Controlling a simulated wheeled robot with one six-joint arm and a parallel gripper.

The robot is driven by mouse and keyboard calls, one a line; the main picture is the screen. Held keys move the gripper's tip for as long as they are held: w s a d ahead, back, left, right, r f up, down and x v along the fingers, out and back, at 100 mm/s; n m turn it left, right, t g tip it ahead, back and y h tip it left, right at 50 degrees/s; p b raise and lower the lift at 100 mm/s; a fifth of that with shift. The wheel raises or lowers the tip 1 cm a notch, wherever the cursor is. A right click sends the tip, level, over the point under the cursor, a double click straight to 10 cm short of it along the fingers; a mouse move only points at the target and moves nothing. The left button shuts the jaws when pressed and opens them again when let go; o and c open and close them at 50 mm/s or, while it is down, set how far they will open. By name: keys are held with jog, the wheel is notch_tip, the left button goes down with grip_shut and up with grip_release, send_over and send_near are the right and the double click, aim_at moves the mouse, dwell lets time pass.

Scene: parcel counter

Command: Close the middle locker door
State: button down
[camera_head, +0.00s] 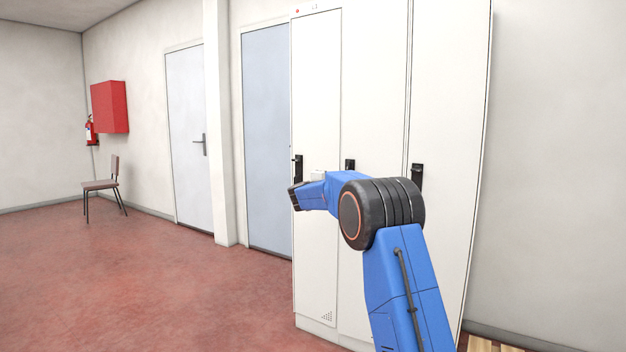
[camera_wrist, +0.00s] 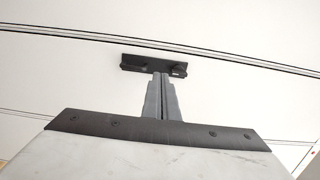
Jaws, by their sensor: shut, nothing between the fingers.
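The tall white locker has three narrow doors side by side. The middle locker door (camera_head: 375,90) looks flush with its neighbours, with no clear gap at its seams. Its black handle (camera_head: 350,165) sits near its left edge, partly above my blue arm. In the wrist view my gripper (camera_wrist: 160,78) is shut and empty, its grey fingers pointing at a black handle (camera_wrist: 150,62) on a white door face. The fingertips overlap the handle's lower edge in the picture; I cannot tell whether they touch. In the head view the fingers are hidden behind my arm.
The left locker door (camera_head: 317,80) and right locker door (camera_head: 450,90) also look flat. A grey-blue door (camera_head: 266,130), a white door (camera_head: 188,130), a chair (camera_head: 101,184) and a red wall box (camera_head: 110,107) stand left. The red floor (camera_head: 150,280) there is clear.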

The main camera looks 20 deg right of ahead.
jog(key=x, duration=1.3)
jog(key=shift+w+d, duration=0.2)
jog(key=shift+d, duration=0.1)
